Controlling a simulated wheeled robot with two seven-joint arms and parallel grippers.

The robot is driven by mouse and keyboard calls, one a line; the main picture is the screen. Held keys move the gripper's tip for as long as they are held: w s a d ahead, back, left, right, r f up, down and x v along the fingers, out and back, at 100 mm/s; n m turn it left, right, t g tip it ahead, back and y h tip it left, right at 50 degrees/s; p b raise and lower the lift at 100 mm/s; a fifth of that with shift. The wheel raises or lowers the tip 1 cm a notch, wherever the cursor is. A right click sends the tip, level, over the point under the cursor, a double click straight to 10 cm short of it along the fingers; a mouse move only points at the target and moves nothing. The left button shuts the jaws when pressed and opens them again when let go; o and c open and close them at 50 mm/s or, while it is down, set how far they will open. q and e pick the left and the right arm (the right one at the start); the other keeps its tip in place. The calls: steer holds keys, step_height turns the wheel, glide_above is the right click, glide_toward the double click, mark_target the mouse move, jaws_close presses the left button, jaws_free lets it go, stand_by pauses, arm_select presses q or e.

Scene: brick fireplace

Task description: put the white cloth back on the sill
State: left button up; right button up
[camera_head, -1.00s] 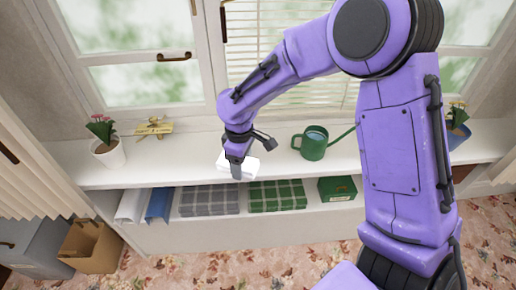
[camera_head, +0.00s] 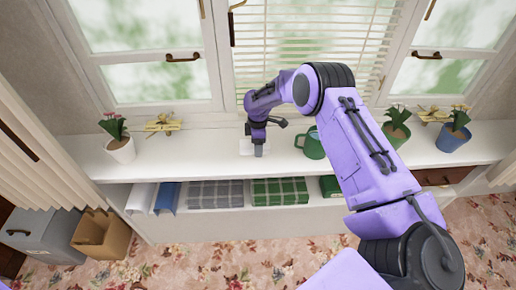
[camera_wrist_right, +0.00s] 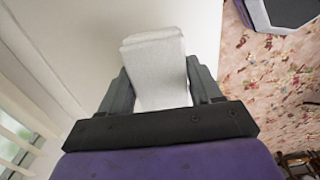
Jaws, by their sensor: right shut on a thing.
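The white cloth (camera_wrist_right: 155,60) is a folded, pale block, seen in the right wrist view between the two fingers of my right gripper (camera_wrist_right: 160,92). The gripper is shut on it. In the head view the right gripper (camera_head: 259,150) points down over the white sill (camera_head: 205,158), left of the green watering can. The cloth there is a small pale patch (camera_head: 247,147) beside the fingers, hard to tell from the sill. I cannot tell whether the cloth touches the sill. My left gripper is not in view.
A green watering can (camera_head: 311,146) stands close right of the gripper. Potted plants stand at the left (camera_head: 121,149) and right (camera_head: 453,137). A yellow toy plane (camera_head: 164,124) sits at the left. Folded cloths (camera_head: 216,193) lie on the shelf below. The sill between plane and gripper is clear.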

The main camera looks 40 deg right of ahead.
step_height(320, 180, down, 3)
steer(key=shift+f, duration=0.35)
steer(key=o, duration=0.9)
steer(key=shift+o, duration=0.2)
steer(key=shift+r+p, duration=0.3)
steer(key=shift+r, duration=0.05)
steer(key=shift+w+r, duration=0.1)
steer(key=shift+r, duration=0.3)
step_height(320, 180, up, 11)
steer(key=shift+b, duration=1.25)
